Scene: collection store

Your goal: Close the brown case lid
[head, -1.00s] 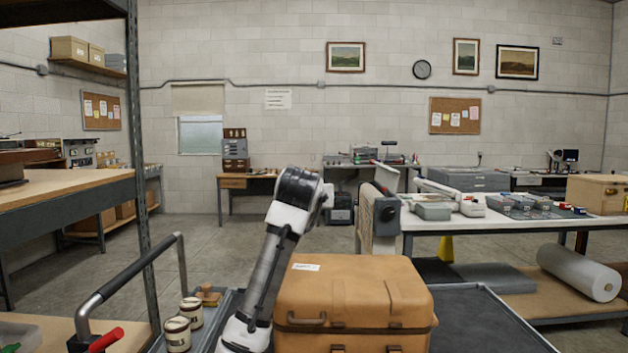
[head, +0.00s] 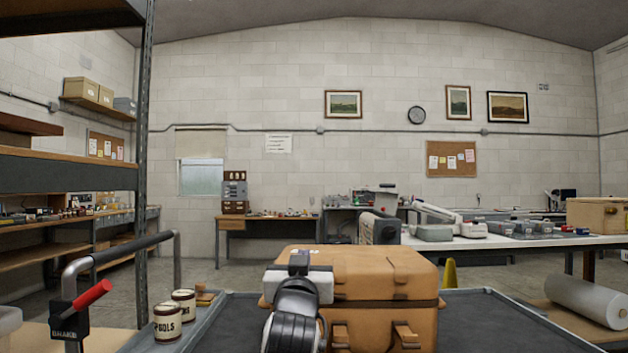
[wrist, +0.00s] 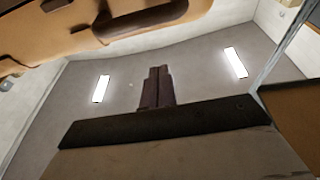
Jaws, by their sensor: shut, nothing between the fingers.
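The brown case (head: 385,274) sits on the dark cart top in the head view, its lid down over the body with a dark seam line around it. Two front latches stick out below the seam. Whether the lid is pressed fully shut, I cannot tell. My arm covers the case's left front, and my fingertips are hidden in that view. In the wrist view, my gripper (wrist: 157,88) has its fingers together with nothing between them. The case's underside edge and handle (wrist: 140,18) show at the top left of that view, apart from the fingers.
Two labelled pots (head: 168,322) stand on the cart's left. A cart handle (head: 118,255) and a shelf post (head: 145,160) are further left. A white table (head: 480,243) with trays stands behind right. The cart top right of the case is clear.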

